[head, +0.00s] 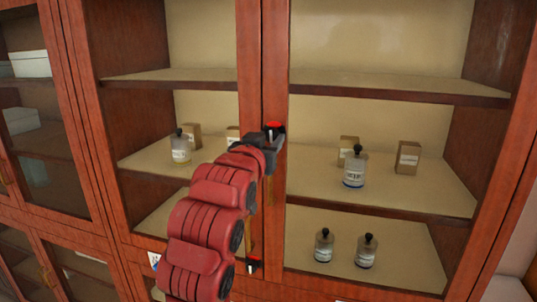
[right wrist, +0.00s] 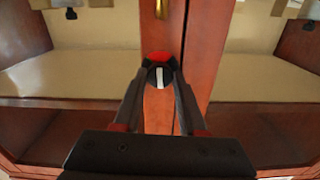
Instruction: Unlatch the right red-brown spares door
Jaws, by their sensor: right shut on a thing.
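The right red-brown door (head: 277,60) is a glazed cabinet door, standing shut beside its left neighbour (head: 250,60). A latch (head: 275,126) with a red part and a black knob sits on its inner edge near the seam. In the right wrist view, which shows the scene upside down, the black knob (right wrist: 159,76) has a white stripe, upright in the picture, with red behind it. My right gripper (head: 268,137) is at this latch, and its fingers (right wrist: 158,80) are shut on the knob from both sides. It partly hides the latch in the head view. My left gripper is out of view.
Bottles (head: 354,171) and small boxes (head: 407,158) stand on shelves behind the glass. A brass handle (right wrist: 161,9) is close to the knob. A second red and black latch (head: 254,263) shows lower down. Another glazed cabinet (head: 62,120) is at the left.

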